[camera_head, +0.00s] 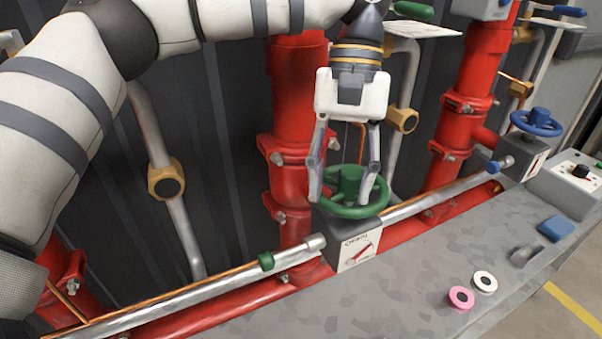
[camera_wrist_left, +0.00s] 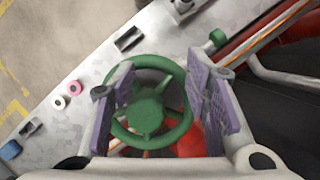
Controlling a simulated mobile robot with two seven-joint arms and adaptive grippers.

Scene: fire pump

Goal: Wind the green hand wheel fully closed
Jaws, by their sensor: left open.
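The green hand wheel (camera_head: 352,193) sits on a grey valve box with a dial plate (camera_head: 360,251) in the head view. The dial has a red pointer; its lettering is too small to read surely. My left gripper (camera_head: 343,195) points down over the wheel from above, its fingers spread on either side of the hub. In the left wrist view the wheel (camera_wrist_left: 150,112) lies between the two purple finger pads, with its hub and spokes in the gap. The pads overlap the rim in the picture; I cannot tell whether they touch it. My right gripper is not in view.
A blue hand wheel (camera_head: 536,122) stands on a similar box at the right. A pink ring (camera_head: 461,298), a white ring (camera_head: 484,282) and a blue block (camera_head: 555,228) lie on the grey bench (camera_head: 410,270). Red pipes (camera_head: 298,110) rise behind the green wheel.

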